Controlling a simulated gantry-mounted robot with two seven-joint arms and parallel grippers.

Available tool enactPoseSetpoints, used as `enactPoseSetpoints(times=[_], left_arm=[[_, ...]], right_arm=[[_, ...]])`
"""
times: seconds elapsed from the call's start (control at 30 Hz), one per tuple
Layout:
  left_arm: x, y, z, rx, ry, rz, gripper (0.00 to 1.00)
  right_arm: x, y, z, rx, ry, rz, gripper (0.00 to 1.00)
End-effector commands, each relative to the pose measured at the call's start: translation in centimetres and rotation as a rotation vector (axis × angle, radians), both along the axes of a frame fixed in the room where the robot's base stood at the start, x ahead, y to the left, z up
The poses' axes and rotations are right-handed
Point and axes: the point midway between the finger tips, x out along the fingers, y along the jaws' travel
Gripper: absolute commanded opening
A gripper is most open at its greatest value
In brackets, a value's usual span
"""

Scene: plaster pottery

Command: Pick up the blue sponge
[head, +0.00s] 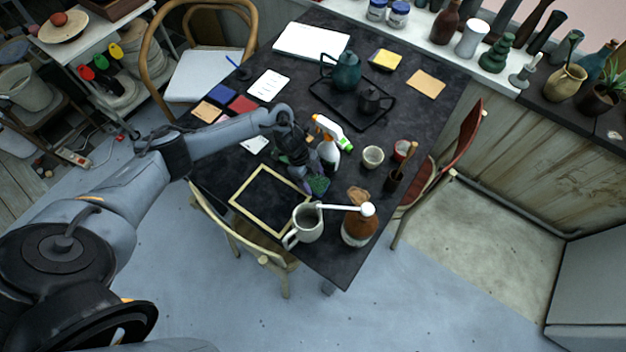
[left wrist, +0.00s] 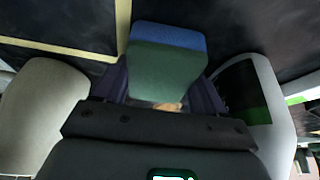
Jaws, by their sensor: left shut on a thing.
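The blue sponge (left wrist: 168,38), with a green face, sits between the fingers of my left gripper (left wrist: 165,95) in the left wrist view. In the head view, my left gripper (head: 309,181) points down over the dark table, shut on the sponge (head: 319,186). The sponge's green side shows there, and the gripper hides part of it. I cannot tell whether the sponge touches the tabletop or is slightly above it. My right gripper is not in view.
A white spray bottle (head: 328,152) stands close behind the gripper. A grey jug (head: 305,224) and a brown pump bottle (head: 359,226) stand in front. A pale frame (head: 250,181) lies left on the black table (head: 222,172). A small cup (head: 373,157) stands right.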

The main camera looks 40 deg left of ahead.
Motion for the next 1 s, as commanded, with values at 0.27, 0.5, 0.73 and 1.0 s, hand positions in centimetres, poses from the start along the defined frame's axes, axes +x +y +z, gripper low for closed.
enactPoseSetpoints(times=[0.27,0.5,0.73,1.0], left_arm=[[0.1,0.1,1.7,0.0,-0.002,0.0,0.43],[0.4,-1.5,5.1,-0.003,-0.004,-0.004,0.43],[1.5,-5.8,7.8,-0.003,-0.002,-0.004,0.43],[2.5,-9.7,10.2,0.0,-0.003,-0.001,0.43]], right_arm=[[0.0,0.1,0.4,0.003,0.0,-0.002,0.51],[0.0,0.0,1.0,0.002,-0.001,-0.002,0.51],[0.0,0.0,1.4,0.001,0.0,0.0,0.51],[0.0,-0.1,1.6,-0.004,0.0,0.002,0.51]])
